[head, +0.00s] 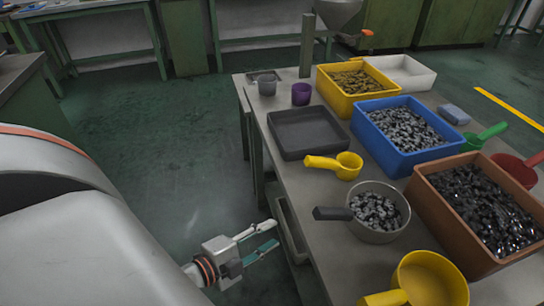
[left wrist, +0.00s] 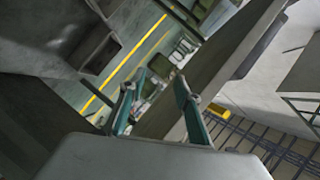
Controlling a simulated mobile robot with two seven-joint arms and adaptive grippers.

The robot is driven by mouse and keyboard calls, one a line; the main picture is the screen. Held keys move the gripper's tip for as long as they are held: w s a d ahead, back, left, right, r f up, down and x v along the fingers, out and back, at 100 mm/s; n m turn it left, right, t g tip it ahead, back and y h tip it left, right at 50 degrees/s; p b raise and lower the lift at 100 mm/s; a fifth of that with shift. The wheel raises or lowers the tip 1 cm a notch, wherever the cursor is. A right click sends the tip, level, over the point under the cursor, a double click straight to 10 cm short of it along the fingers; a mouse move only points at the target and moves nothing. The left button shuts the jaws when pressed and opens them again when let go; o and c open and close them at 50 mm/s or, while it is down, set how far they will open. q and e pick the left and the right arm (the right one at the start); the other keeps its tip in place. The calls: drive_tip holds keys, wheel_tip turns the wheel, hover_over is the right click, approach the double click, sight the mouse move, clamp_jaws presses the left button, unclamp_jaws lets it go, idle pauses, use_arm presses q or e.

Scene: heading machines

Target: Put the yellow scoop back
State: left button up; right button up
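A small yellow scoop (head: 348,166) rests on the table between the dark grey tray and the metal pan, its handle pointing left. A larger yellow scoop or jug (head: 430,284) stands at the front of the table, cut off by the bottom edge. My left gripper (head: 276,233) is low beside the table's left edge, apart from both yellow things. Its fingers are spread with nothing between them, as the left wrist view (left wrist: 157,92) also shows. My right gripper is in neither view.
On the table (head: 325,215) are an empty dark tray (head: 304,131), a metal pan of parts (head: 377,212), and yellow (head: 357,82), blue (head: 402,134) and brown (head: 475,210) bins of parts. Green (head: 482,137) and red (head: 515,170) scoops lie at the right. The floor left of the table is clear.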

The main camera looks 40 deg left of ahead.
use_arm(q)
drive_tip(key=s+d+f+n+g, duration=0.4)
drive_tip(key=s+d+f+n, duration=0.4)
drive_tip(key=d+f+n, duration=0.1)
drive_tip(key=shift+n+h, duration=0.3)
drive_tip(key=shift+n, duration=0.3)
drive_tip(key=shift+s+a+r+p, duration=0.15)
drive_tip(key=shift+r+p, duration=0.75)
drive_tip(key=shift+p, duration=0.95)
drive_tip(key=shift+s+r+p, duration=0.2)
drive_tip(key=shift+r+p, duration=0.65)
drive_tip(key=shift+p, duration=1.05)
drive_tip(key=shift+s+a+r+p, duration=0.15)
drive_tip(key=shift+r+p, duration=0.75)
drive_tip(key=shift+p, duration=0.95)
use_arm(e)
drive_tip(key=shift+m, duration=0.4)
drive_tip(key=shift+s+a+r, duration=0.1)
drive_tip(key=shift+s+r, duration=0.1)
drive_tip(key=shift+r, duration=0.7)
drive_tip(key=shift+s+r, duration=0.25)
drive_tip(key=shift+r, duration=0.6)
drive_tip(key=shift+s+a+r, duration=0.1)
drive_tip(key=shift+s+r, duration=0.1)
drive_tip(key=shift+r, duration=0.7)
